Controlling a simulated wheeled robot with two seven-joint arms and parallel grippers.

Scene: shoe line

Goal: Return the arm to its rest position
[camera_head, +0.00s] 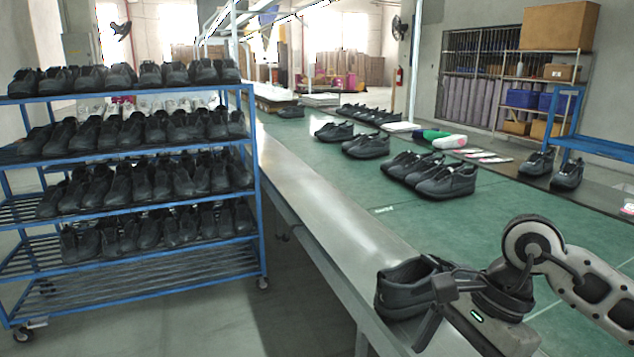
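My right arm comes in from the right, and its gripper (437,310) is low in the front right, at the near end of the line. Its dark finger parts overlap a pair of dark grey shoes (398,289) at the edge of the metal table. The gripper body hides part of the second shoe. I cannot tell whether the fingers touch the shoes or how far apart they are. My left arm and gripper are not in view.
A blue rack (262,225) full of dark shoes stands at the left. Several shoe pairs (447,180) sit on the green belt (400,222), with green and white items (449,142) beyond. A blue frame (605,147) is at the right. The metal table edge (300,185) is clear midway.

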